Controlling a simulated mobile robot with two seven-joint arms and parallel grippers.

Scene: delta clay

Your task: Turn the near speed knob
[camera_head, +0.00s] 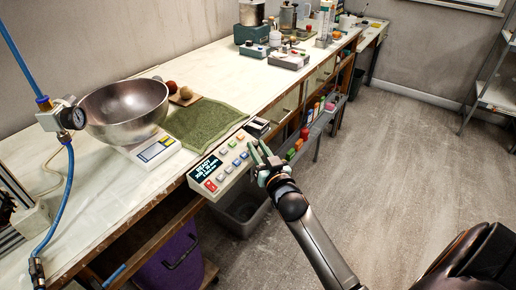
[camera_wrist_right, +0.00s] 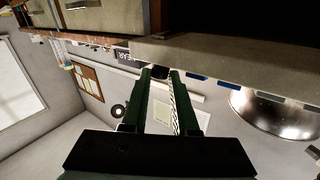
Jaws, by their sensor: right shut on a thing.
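A sloped control box (camera_head: 228,178) with a lit display (camera_head: 204,168) and several coloured buttons sits at the front edge of the bench. My right gripper (camera_head: 259,148) reaches up from below to the box's right end. In the right wrist view, its two green fingers (camera_wrist_right: 160,76) are closed around a small dark piece (camera_wrist_right: 160,72) at the edge of a grey body. This looks like the near speed knob, but its face and any mark are hidden. In the head view the fingers cover it. My left gripper is not in view.
A steel bowl (camera_head: 125,108) stands on a scale (camera_head: 156,151) left of the box, with a green cloth (camera_head: 207,124) behind it. A grey bin (camera_head: 240,214) and a purple bucket (camera_head: 172,264) stand below the bench. The floor (camera_head: 400,160) to the right is clear.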

